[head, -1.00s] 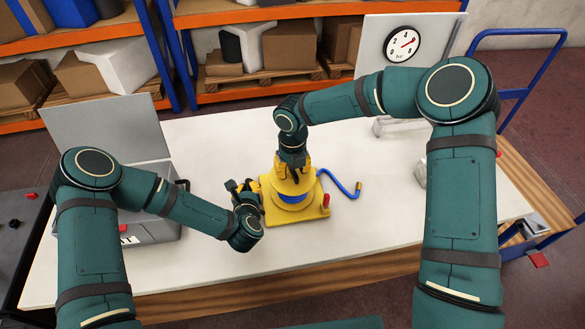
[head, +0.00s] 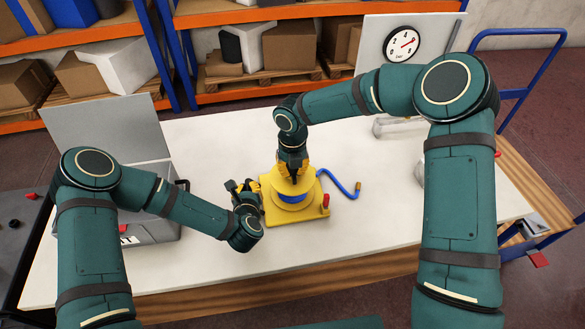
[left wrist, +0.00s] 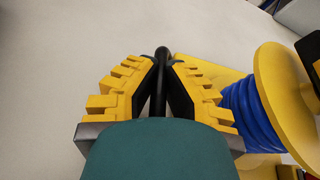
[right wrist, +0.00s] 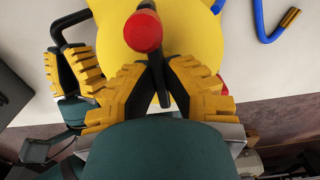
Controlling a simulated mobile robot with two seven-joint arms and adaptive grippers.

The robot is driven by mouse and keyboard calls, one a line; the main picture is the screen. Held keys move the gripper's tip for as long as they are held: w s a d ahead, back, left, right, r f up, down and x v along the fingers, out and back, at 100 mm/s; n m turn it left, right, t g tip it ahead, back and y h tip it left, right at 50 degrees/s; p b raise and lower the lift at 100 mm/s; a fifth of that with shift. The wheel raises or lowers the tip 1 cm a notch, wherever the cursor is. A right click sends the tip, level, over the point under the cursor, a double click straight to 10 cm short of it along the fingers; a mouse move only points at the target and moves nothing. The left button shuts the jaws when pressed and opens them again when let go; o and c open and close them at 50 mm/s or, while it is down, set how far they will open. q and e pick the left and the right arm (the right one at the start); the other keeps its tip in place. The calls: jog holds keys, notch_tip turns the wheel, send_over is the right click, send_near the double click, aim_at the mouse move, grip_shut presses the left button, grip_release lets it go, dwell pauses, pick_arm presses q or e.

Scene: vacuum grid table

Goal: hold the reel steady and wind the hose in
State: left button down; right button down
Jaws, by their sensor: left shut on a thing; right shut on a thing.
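The yellow reel (head: 296,219) stands on the white table, with blue hose (left wrist: 246,112) coiled under its round flange (left wrist: 283,85). The hose's loose end (head: 339,185) lies to the right in a short bend with a brass-coloured tip (head: 359,187). My left gripper (head: 245,194) is at the reel's left side, shut on a black bar (left wrist: 162,60). My right gripper (head: 292,175) is above the reel, shut on a dark part of its crank, near a red-ended knob (right wrist: 143,31). The fingers hide most of that grip. A red peg (head: 326,199) stands at the base's right corner.
An open grey case (head: 150,232) stands at the left. A panel with a round gauge (head: 402,44) stands at the back right. A blue-railed cart (head: 520,31) is beyond the right edge. The table in front of and behind the reel is clear.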

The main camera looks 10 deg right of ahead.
pick_arm(q)
jog(key=shift+s+f, duration=0.2)
jog(key=shift+f, duration=0.05)
pick_arm(e)
jog(key=m, duration=0.4)
jog(key=shift+f+m, duration=0.1)
jog(key=shift+m, duration=0.2)
jog(key=m, duration=0.4)
jog(key=shift+m, duration=0.3)
jog(key=m, duration=0.4)
jog(key=shift+s, duration=0.1)
jog(key=m, duration=0.7)
jog(key=shift+m, duration=0.3)
jog(key=m, duration=0.4)
jog(key=shift+f+m, duration=0.1)
jog(key=shift+m, duration=0.2)
jog(key=m, duration=0.4)
jog(key=shift+m, duration=0.3)
pick_arm(q)
jog(key=shift+f, duration=0.1)
pick_arm(e)
jog(key=m, duration=0.4)
jog(key=shift+s, duration=0.1)
jog(key=m, duration=1.5)
jog(key=shift+m, duration=2.2)
